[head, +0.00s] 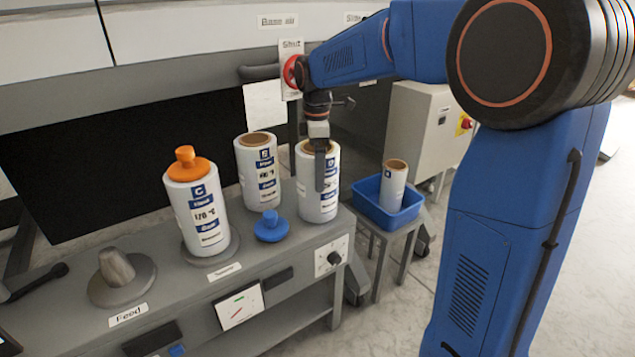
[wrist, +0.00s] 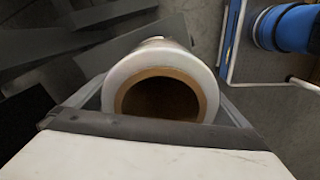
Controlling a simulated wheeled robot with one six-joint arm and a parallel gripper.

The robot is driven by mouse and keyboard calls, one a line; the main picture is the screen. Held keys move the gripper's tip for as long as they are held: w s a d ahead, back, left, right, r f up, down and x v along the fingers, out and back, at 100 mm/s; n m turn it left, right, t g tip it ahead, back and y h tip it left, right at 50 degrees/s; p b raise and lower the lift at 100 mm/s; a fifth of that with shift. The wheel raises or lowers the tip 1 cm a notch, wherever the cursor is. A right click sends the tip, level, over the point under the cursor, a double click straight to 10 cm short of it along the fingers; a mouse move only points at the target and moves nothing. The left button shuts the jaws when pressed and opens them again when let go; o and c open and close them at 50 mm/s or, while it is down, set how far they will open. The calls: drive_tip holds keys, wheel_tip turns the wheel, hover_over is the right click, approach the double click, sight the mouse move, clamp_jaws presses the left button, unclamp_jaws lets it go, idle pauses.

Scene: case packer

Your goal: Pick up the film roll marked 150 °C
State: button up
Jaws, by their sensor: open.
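A white film roll (head: 309,196) with blue labels stands upright at the right end of the grey bench; my gripper covers part of its label, so its number is unreadable. My gripper (head: 319,165) points down over this roll, one finger in front of its near side. In the wrist view, the roll's brown core (wrist: 160,96) faces me, and the open fingers lie on either side of the roll. A second white roll (head: 258,176) stands to its left, its number too small to read surely. A third roll (head: 196,212), topped with an orange plug (head: 187,166), seems to read 170 °C.
A blue plug (head: 270,228) lies on the bench in front of the rolls. A blue bin (head: 408,213) on a stand holds a smaller roll (head: 392,188). An empty spindle (head: 117,270) stands above the Feed label. A red knob (head: 292,72) is behind my arm.

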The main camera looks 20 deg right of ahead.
drive_tip(key=shift+f, duration=0.1)
drive_tip(key=shift+c, duration=0.6)
drive_tip(key=c, duration=1.4)
drive_tip(key=shift+o, duration=0.2)
